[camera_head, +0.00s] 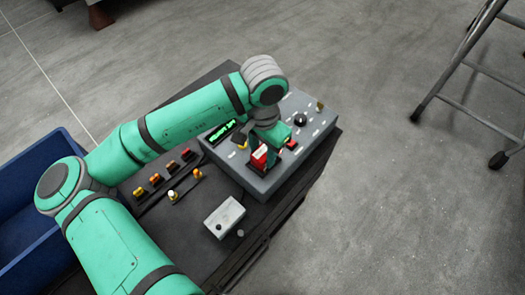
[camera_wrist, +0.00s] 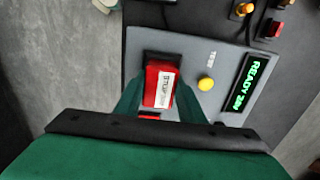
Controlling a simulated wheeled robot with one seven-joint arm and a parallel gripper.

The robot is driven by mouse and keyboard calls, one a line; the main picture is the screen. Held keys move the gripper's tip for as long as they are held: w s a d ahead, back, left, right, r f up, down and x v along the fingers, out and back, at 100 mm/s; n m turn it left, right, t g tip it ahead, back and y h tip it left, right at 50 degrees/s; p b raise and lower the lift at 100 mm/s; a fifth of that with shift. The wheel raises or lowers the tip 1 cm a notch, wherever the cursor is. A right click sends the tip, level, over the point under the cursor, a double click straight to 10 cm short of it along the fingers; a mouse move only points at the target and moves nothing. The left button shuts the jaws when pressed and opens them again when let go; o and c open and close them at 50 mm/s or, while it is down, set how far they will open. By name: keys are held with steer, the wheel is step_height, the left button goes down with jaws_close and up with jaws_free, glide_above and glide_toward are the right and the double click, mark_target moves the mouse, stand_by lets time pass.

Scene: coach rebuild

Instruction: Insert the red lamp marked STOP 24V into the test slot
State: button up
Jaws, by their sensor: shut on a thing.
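The red lamp (camera_wrist: 152,88) has a white label reading STOP, with smaller unclear print after it, in the wrist view. My gripper (camera_wrist: 157,104) is shut on it, one green finger on each side. In the head view the red lamp (camera_head: 259,156) is upright at the near left part of the grey test box (camera_head: 262,183), below my gripper (camera_head: 266,143). A dark slot edge (camera_wrist: 160,54) shows just beyond the lamp in the wrist view. The lamp hides the rest of the slot, so I cannot tell how deep it sits.
The box has a green display (camera_wrist: 251,84) reading READY 24V and a yellow button (camera_wrist: 206,84). Several coloured lamps stand in dark racks (camera_head: 143,198) to the left. A small grey box (camera_head: 224,217) lies in front. A blue bin (camera_head: 22,205) is far left.

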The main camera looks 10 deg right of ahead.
mark_target(263, 152)
stand_by(0.4)
steer(key=shift+r, duration=0.35)
stand_by(0.6)
steer(key=shift+f, duration=0.65)
stand_by(0.8)
steer(key=o, duration=0.8)
steer(key=shift+r, duration=5.55)
